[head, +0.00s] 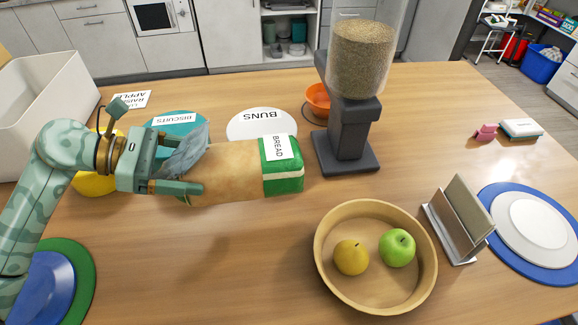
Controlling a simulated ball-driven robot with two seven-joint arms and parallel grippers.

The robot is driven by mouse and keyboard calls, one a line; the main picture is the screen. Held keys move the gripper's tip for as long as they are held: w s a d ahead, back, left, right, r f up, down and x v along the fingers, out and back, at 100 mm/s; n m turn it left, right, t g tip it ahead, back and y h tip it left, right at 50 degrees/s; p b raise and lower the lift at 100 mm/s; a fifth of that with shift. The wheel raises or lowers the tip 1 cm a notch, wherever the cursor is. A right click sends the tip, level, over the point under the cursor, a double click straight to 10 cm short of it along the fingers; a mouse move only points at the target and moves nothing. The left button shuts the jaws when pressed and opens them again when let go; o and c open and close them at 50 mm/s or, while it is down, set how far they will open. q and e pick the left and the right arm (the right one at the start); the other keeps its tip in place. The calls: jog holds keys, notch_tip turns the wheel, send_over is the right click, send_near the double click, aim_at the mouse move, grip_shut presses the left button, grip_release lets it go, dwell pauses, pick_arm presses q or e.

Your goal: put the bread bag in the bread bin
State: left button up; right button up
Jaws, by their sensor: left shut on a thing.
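The bread bag (232,170) is a tan loaf shape with a green end and a white label reading BREAD. Its gathered, bluish see-through end lies in my left gripper (182,162), which is shut on it. The bag lies roughly level, pointing right, over the middle left of the table; I cannot tell whether it touches the wood. A large white open-topped bin (50,112) stands at the left edge, left of and behind my left gripper. It shows no readable bread label, so I cannot tell if it is the bread bin. My right gripper is out of view.
A teal lid (195,122) marked BISCUITS and a white one (262,122) marked BUNS lie behind the bag. A grain dispenser (349,135) stands right of them. A wooden fruit bowl (330,275), a napkin holder (455,235) and plates (535,232) fill the front right.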

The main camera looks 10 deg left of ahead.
pick_arm(q)
jog(key=shift+v, duration=0.9)
notch_tip(320, 180, down, 10)
jog(key=shift+w+d+r+b, duration=0.1)
jog(key=shift+r+b, duration=0.05)
jog(key=shift+b, duration=0.65)
jog(key=o, duration=1.2)
jog(key=shift+o, duration=0.2)
